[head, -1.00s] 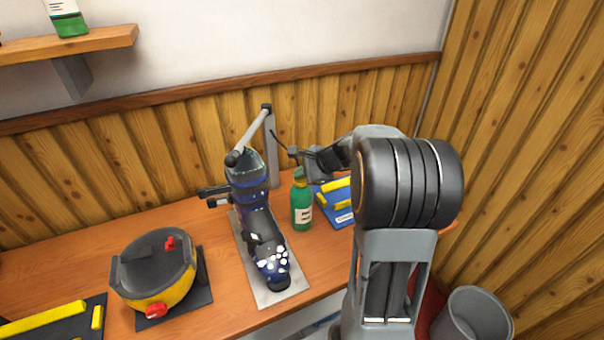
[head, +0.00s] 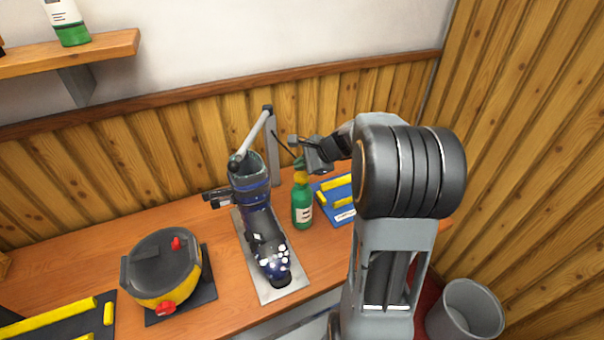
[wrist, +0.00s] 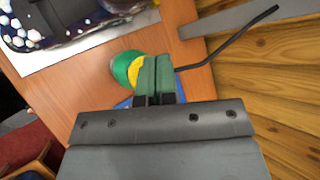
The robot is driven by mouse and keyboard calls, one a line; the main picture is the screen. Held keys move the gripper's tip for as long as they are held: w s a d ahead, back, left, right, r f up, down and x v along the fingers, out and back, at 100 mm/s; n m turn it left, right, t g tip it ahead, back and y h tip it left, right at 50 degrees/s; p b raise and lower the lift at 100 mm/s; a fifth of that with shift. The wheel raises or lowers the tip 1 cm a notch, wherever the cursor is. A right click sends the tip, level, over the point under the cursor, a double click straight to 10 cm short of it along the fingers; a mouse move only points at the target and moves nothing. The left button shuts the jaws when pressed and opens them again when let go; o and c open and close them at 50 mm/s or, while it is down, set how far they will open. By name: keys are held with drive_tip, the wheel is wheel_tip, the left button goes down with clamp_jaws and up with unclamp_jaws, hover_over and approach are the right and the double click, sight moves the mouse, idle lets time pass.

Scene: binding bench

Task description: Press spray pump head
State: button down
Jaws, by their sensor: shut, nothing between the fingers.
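A green spray bottle (head: 302,208) with a white label stands upright on the bench beside the boot-shaped piece. Yellow at its top (head: 300,178) shows just below my gripper (head: 299,162). In the wrist view, the bottle's green body (wrist: 121,68) and yellow part (wrist: 135,70) show just left of my gripper (wrist: 155,65). My gripper is shut and empty, with its fingers pointing down close over the bottle top. The fingers partly hide the pump head, and I cannot tell whether they touch it.
A dark boot-shaped piece (head: 262,225) on a grey plate (head: 277,292) stands left of the bottle, with a metal post (head: 272,150) behind. A blue tray (head: 344,214) with yellow bars lies right. A yellow pot (head: 160,268) sits farther left. A grey bin (head: 465,312) stands right.

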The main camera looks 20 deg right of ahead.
drive_tip(key=shift+a, duration=0.2)
drive_tip(key=s+r+n+g+h+b, duration=0.1)
drive_tip(key=r+n+h, duration=0.2)
drive_tip(key=r+n, duration=0.3)
drive_tip(key=s+r+n+g+h+b, duration=0.1)
drive_tip(key=r+n, duration=0.4)
drive_tip(key=n, duration=0.7)
drive_tip(key=shift+s+d+r+n+g+h, duration=0.35)
drive_tip(key=shift+s+g+h, duration=0.2)
drive_tip(key=shift+g+h, duration=0.4)
drive_tip(key=p+x, duration=0.1)
drive_tip(key=x, duration=1.1)
drive_tip(key=shift+d+f, duration=0.1)
drive_tip(key=shift+f+t+p, duration=0.25)
drive_tip(key=shift+f+p, duration=0.1)
drive_tip(key=shift+f, duration=0.5)
